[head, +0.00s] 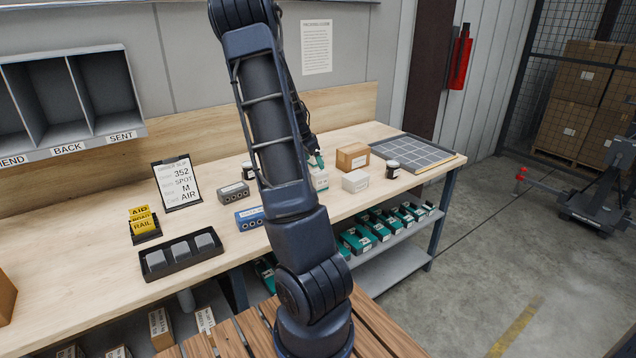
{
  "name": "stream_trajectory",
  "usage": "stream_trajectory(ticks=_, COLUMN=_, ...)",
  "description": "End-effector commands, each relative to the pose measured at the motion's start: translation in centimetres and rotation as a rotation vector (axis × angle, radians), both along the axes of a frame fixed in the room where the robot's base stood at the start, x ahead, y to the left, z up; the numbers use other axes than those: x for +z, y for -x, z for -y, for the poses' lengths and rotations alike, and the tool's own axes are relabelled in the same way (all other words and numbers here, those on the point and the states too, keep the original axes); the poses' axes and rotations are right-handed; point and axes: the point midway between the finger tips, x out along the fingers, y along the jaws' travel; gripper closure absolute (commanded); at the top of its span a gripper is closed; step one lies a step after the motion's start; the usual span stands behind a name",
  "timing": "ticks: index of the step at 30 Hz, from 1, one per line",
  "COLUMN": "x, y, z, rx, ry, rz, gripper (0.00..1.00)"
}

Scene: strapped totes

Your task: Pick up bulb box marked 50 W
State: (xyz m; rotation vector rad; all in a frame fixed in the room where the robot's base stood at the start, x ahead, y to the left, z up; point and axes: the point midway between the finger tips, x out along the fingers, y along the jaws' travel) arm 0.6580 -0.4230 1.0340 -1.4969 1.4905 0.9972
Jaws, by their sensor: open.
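No marking of 50 W is readable on any box in the head view. A small white-and-teal box (319,180) stands on the workbench just right of my arm. Several teal boxes with white labels (380,230) lie in a row on the shelf below the bench top. Their print is too small to read. My gripper (314,150) is partly hidden behind my own arm, above or close to the white-and-teal box. It is open; I cannot tell whether it touches that box.
On the bench (95,235) are a cardboard box (352,157), a white box (355,181), a dark jar (393,169), a gridded mat (415,152), an order card (177,184), yellow signs (142,221) and a black tray (155,262). Grey pigeonholes (70,95) hang at upper left. Bare wood lies at left.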

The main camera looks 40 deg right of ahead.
Motion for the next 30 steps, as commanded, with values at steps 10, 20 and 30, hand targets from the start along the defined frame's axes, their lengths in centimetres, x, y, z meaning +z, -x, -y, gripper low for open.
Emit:
stream_trajectory(ticks=10, x=-4.0, y=0.0, z=1.6, rx=0.0, ry=-0.001, rz=-0.002, gripper=0.16)
stream_trajectory(ticks=20, x=-6.1, y=-0.1, z=2.3, rx=0.001, ry=-0.002, rz=-0.004, gripper=0.16)
stream_trajectory(ticks=30, x=-9.2, y=-0.2, z=3.4, rx=0.002, ry=-0.002, rz=-0.001, gripper=0.16)
